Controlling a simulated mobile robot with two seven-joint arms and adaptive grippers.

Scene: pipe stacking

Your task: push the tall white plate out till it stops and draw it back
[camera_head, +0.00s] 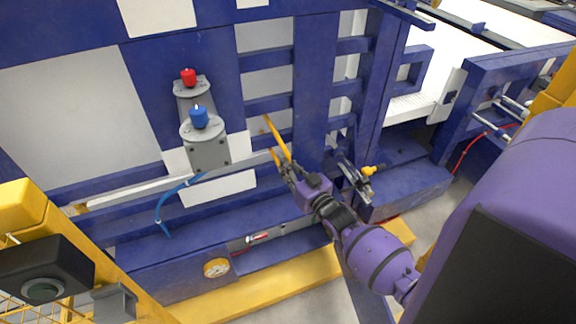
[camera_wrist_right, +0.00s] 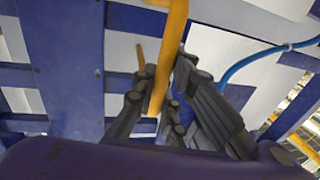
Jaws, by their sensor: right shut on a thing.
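My right gripper (camera_head: 282,168) is in front of the blue frame and shut on a yellow bar (camera_head: 272,131), a slanting handle. In the right wrist view, the gripper's dark fingers (camera_wrist_right: 158,88) lie on both sides of the yellow bar (camera_wrist_right: 171,40). White plate surfaces (camera_head: 267,86) show behind the blue crossbars near the bar. I cannot tell which white surface is the tall plate, or how the bar joins it. My left gripper is not in view.
A grey box (camera_head: 208,154) with a red button (camera_head: 188,77) and a blue button (camera_head: 198,116) stands left of the gripper. A blue hose (camera_head: 164,204) hangs below it. A blue ledge (camera_head: 190,240) and yellow beam (camera_head: 270,290) run along the front.

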